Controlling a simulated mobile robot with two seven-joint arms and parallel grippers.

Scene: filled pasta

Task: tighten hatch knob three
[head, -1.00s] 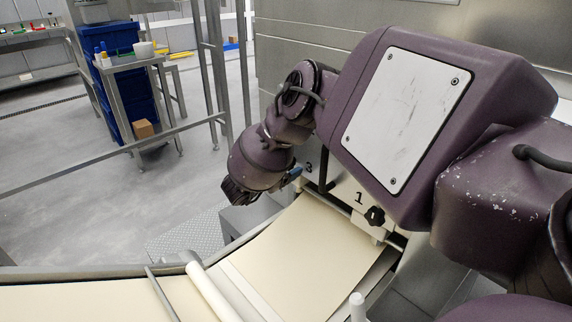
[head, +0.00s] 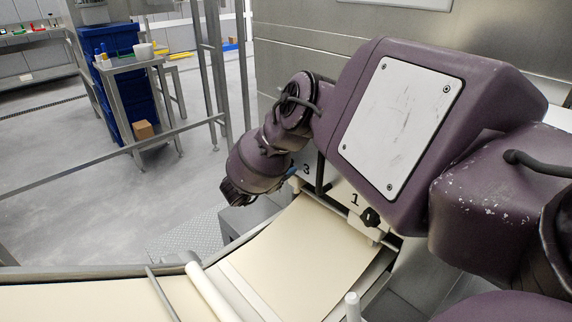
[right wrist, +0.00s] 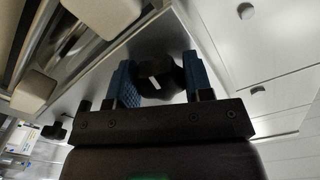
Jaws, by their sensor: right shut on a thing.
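In the head view a hatch on the machine bears a printed 3 (head: 307,170) at its far end and a printed 1 (head: 355,200) nearer. The dark knob by the 1 (head: 371,217) is in plain sight. My right gripper (right wrist: 158,84) reaches to the hatch's far end, beside the 3. In the right wrist view its blue fingertips are shut on a black knob (right wrist: 160,74) with a pale mark on it. In the head view my wrist hides that knob. My left gripper is in neither current view.
A cream pasta sheet (head: 297,245) runs out below the hatch, past a pale roller (head: 210,292). A metal rail (head: 95,166) crosses the left. A cart (head: 140,62) with blue crates stands farther back on open floor.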

